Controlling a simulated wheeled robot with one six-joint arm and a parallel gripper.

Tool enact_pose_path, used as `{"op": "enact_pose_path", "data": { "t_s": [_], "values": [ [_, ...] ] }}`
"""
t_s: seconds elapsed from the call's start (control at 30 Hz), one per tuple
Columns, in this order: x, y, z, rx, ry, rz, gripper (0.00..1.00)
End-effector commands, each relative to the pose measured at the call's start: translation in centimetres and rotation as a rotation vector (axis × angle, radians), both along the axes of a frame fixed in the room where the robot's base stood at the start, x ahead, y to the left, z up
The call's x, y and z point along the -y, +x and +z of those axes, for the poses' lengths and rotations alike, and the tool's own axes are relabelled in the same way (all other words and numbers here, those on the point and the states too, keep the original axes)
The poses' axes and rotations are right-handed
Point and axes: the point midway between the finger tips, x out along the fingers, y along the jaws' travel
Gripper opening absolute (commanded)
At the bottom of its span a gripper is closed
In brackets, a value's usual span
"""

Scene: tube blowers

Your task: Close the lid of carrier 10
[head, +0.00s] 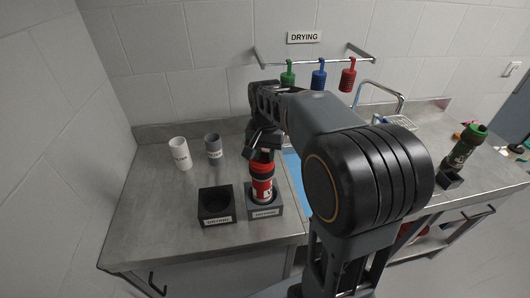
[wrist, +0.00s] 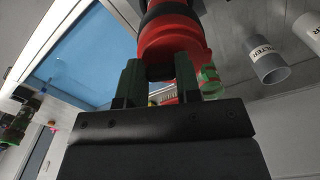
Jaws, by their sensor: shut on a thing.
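A red and black carrier (head: 262,188) stands upright in the right one of two dark holders on the bench. Its number cannot be read clearly. My gripper (head: 263,148) is above it, at the carrier's top end. In the wrist view my two fingers (wrist: 158,82) are shut on a red part of the carrier (wrist: 172,42). The arm and gripper hide much of the carrier's top, so I cannot tell the lid's exact angle.
An empty dark holder (head: 215,205) is just left of the carrier's holder (head: 265,211). A white cylinder (head: 180,153) and grey cylinder (head: 214,146) stand behind. A green-black carrier (head: 464,147) stands far right. Green, blue (head: 319,76) and red pieces hang from a rail.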

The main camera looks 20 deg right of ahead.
Motion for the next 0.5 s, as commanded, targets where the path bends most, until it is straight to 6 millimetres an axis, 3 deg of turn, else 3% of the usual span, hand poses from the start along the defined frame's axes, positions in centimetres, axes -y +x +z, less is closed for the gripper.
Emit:
{"op": "enact_pose_path", "data": {
  "t_s": [0.13, 0.17, 0.4, 0.5],
  "values": [
    [0.00, 0.01, 0.03, 0.001, 0.000, 0.001, 0.07],
    [0.00, 0.01, 0.03, 0.001, 0.000, 0.001, 0.33],
    [0.01, 0.01, 0.02, 0.001, -0.001, 0.001, 0.56],
    [0.01, 0.01, 0.01, 0.000, 0.000, 0.001, 0.57]
  ]
}}
